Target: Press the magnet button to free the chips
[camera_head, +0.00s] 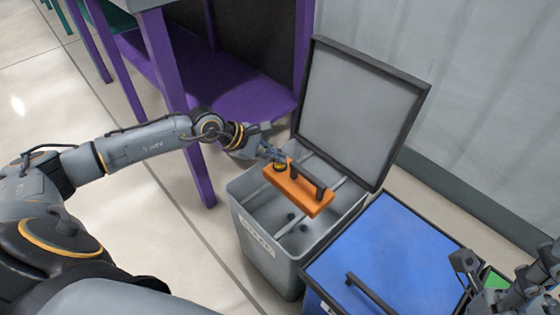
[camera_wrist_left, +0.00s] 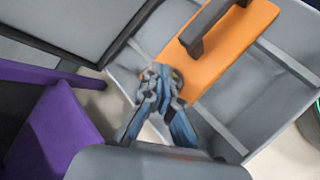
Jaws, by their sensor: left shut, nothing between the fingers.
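An orange magnet block (camera_head: 312,201) with a black handle (camera_head: 306,180) lies across thin bars at the top of an open grey bin (camera_head: 273,270). It also shows in the left wrist view (camera_wrist_left: 222,60). My left gripper (camera_head: 278,160) is shut and empty, with its fingertips at the left end of the block. In the left wrist view the fingertips (camera_wrist_left: 160,84) overlap the block's edge; I cannot tell if they touch. The button is not clearly visible; the fingers may hide it. Small dark spots (camera_head: 291,216) show inside the bin; I cannot tell if they are chips. My right gripper (camera_head: 500,290) is at the lower right.
The bin's grey, black-framed lid (camera_head: 355,110) stands open behind it. A purple-legged table (camera_head: 175,80) is at the back left. Floor is clear at left.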

